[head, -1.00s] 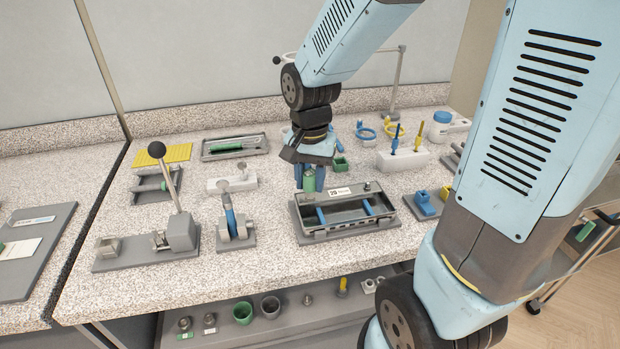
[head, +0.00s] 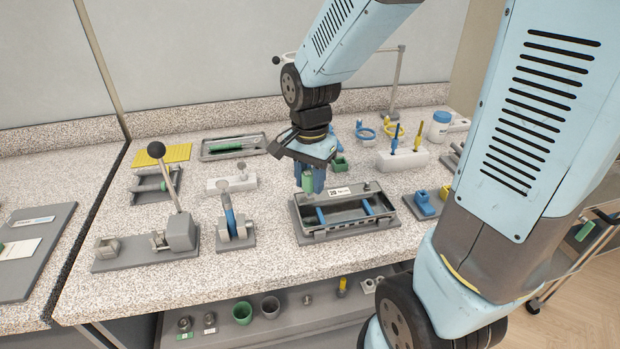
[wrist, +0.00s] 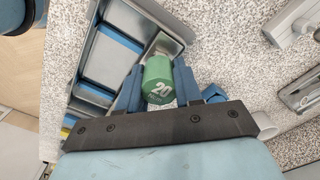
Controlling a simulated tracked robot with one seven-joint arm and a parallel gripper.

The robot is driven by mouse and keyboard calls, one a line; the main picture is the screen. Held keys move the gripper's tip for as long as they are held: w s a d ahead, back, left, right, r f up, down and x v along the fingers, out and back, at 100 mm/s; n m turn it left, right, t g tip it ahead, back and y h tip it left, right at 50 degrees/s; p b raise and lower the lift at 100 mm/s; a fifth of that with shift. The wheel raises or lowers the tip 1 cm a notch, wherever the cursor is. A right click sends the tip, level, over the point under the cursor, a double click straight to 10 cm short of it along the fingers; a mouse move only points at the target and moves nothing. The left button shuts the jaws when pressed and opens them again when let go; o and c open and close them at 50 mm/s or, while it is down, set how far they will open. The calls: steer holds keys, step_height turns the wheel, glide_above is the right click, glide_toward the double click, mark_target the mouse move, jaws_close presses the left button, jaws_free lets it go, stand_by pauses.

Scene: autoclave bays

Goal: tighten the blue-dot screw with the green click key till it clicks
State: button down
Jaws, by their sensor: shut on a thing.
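My gripper (head: 309,178) is shut on the green click key (wrist: 158,84), whose end is marked 20. One blue finger lies on each side of it in the wrist view. The key is upright at the back left corner of a grey open fixture (head: 345,234) with blue crossbars inside. The fixture also shows in the wrist view (wrist: 81,62), beside the key. The key's lower end is hidden, so I cannot tell what it touches. I cannot make out the blue-dot screw or its dot in either view.
A lever press (head: 180,232) and a blue-handled clamp (head: 231,220) stand to the left. Blue blocks (head: 424,204) sit at the fixture's right. A white holder (head: 402,160) with upright tools stands behind. Bare counter lies between the clamp and the fixture.

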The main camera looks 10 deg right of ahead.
steer(key=shift+m, duration=1.6)
steer(key=shift+m, duration=1.8)
steer(key=shift+r+m, duration=0.1)
steer(key=shift+m, duration=1.6)
steer(key=c, duration=0.9)
jaws_free()
steer(key=shift+c, duration=0.2)
